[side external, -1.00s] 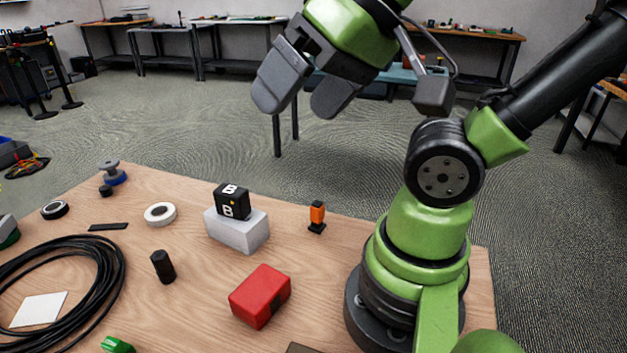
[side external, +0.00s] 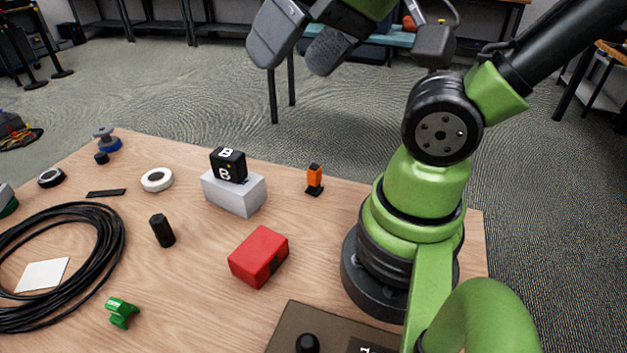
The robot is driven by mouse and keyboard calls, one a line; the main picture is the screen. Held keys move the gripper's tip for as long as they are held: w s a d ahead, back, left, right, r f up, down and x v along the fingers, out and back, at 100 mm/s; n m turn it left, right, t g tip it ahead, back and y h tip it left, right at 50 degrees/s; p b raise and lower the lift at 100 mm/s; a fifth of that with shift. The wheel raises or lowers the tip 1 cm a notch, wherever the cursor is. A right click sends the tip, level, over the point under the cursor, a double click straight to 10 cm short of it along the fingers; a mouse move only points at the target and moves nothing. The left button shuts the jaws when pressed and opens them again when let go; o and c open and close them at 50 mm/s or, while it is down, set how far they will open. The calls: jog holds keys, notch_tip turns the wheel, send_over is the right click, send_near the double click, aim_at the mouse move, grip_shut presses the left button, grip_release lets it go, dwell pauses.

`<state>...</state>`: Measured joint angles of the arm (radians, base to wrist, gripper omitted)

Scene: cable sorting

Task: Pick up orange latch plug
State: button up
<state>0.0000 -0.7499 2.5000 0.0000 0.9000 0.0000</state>
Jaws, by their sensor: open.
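The orange latch plug (side external: 314,177) stands upright on its black base on the wooden table, near the back edge and left of my arm's base. My gripper (side external: 292,58) is at the top of the side external view, high above the table. Its two grey fingers are apart with nothing between them. The gripper is well clear of the plug, and part of its body is cut off by the top of the picture.
A grey block (side external: 235,192) carrying a black cube marked B (side external: 228,165) stands left of the plug. A red box (side external: 258,256) lies nearer the front. A black cable coil (side external: 100,270), a black cylinder (side external: 162,230) and a green part (side external: 122,313) are further left.

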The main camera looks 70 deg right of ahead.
jog(key=c, duration=0.5)
jog(key=shift+o, duration=0.2)
jog(key=shift+w, duration=0.1)
jog(key=n+g+h, duration=0.2)
jog(key=g, duration=0.5)
send_near(314, 167)
jog(key=shift+s+a, duration=0.2)
jog(key=shift+a, duration=0.2)
jog(key=shift+s+d+f, duration=0.1)
jog(key=shift+d+f, duration=0.05)
jog(key=shift+f, duration=0.25)
notch_tip(314, 167, down, 4)
jog(key=shift+w+d+f, duration=0.1)
jog(key=shift+w+f, duration=0.05)
jog(key=shift+f, duration=1.35)
jog(key=shift+w+d+f, duration=0.1)
jog(key=shift+w+f, duration=0.1)
jog(key=shift+f, duration=1.3)
